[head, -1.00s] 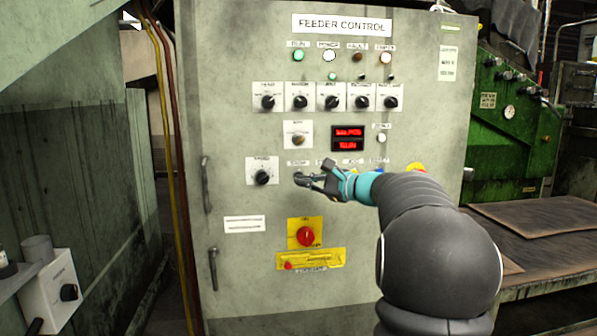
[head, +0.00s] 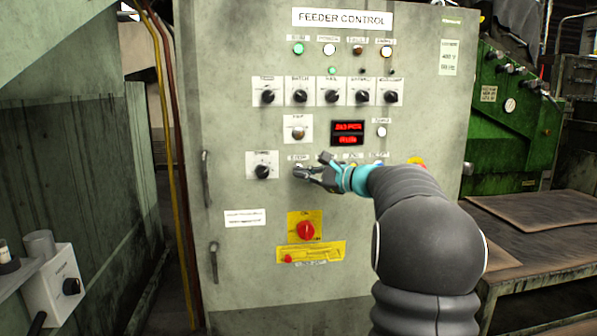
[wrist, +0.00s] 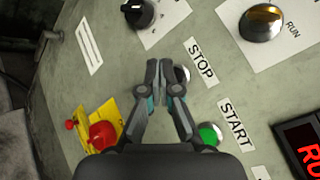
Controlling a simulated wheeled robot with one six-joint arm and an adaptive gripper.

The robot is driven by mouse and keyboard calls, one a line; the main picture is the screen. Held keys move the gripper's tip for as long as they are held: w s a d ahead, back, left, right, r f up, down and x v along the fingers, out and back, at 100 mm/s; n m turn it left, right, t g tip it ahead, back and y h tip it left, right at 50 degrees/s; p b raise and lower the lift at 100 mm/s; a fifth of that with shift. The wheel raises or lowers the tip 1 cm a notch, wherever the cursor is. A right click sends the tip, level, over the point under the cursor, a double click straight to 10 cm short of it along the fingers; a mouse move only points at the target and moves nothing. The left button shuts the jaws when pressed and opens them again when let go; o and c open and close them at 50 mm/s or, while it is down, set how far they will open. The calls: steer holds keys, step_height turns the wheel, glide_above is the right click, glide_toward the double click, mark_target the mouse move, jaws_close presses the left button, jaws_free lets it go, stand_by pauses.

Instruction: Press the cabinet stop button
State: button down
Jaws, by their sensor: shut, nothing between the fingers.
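The grey cabinet (head: 245,270) headed FEEDER CONTROL stands in front of me. In the wrist view the STOP label (wrist: 201,62) is clear, and the dark stop button (wrist: 183,75) beside it is partly hidden behind my fingers. My gripper (wrist: 157,65) is shut and empty, with its fingertips over or just beside the button. I cannot tell whether they touch it.
The green START button (wrist: 210,133) is beside my right finger in the wrist view. A black selector knob (head: 262,171) is left of the gripper, and a red rotary switch (head: 306,231) on a yellow plate is below. A red display (head: 348,133) is above right.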

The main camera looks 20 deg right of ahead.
steer(key=shift+w, duration=0.15)
stand_by(0.7)
steer(key=shift+w+d, duration=0.15)
steer(key=shift+w, duration=0.1)
steer(key=shift+w+d+p, duration=0.1)
steer(key=shift+w+p, duration=0.3)
stand_by(0.8)
stand_by(0.4)
steer(key=shift+s+a+b, duration=0.25)
steer(key=shift+s+b, duration=0.35)
steer(key=shift+s, duration=0.2)
steer(key=shift+s+a+b, duration=0.25)
steer(key=shift+s+b, duration=0.2)
steer(key=shift+s, duration=0.35)
steer(key=shift+s+a+b, duration=0.2)
steer(key=shift+s+b, duration=0.25)
steer(key=shift+s, duration=0.35)
steer(key=shift+s+a+b, duration=0.25)
steer(key=shift+s+b, duration=0.2)
steer(key=shift+s, duration=0.35)
